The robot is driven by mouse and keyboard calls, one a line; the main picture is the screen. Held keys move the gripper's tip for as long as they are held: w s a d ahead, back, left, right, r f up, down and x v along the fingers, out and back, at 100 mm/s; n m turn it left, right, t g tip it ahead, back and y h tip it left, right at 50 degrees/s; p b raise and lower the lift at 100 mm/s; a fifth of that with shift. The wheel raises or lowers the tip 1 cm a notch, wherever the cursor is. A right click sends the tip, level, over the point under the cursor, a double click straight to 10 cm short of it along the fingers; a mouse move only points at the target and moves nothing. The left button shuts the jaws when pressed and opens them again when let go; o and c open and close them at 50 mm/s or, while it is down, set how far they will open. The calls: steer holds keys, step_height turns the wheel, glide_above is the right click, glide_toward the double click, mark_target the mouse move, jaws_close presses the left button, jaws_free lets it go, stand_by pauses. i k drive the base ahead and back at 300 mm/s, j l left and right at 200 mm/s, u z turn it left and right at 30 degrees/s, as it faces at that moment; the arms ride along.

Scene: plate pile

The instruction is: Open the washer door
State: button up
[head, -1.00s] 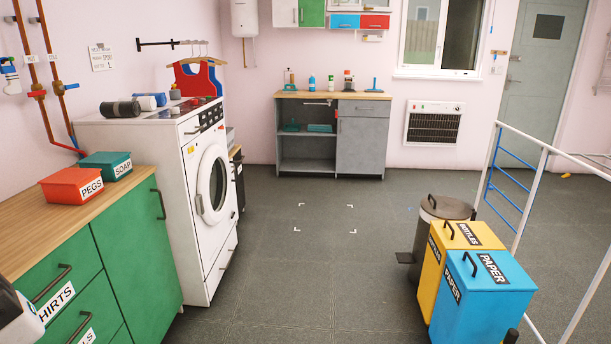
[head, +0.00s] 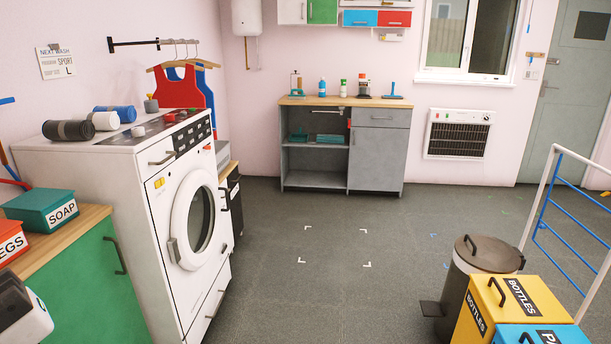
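The white washer (head: 110,200) stands at the left in the head view, its front turned toward the right. Its round door (head: 200,222) has a white ring and dark glass and looks shut. A grey handle (head: 174,250) sits on the left side of the door ring. A white and dark part of my arm shows at the lower left edge, well apart from the washer. No gripper fingers show.
Left of the washer is a green cabinet (head: 90,285) with a teal SOAP box (head: 42,208) and a red PEGS box (head: 15,243). A bin (head: 480,265) and yellow BOTTLES box (head: 515,310) stand at right. The floor (head: 310,290) between is clear.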

mark_target(181, 253)
steer(key=i+u, duration=0.15)
steer(key=i, duration=1.1)
steer(key=i+l+u, duration=0.15)
steer(key=i, duration=1.1)
steer(key=i+l+u, duration=0.1)
steer(key=i+u, duration=0.2)
steer(key=i, duration=0.25)
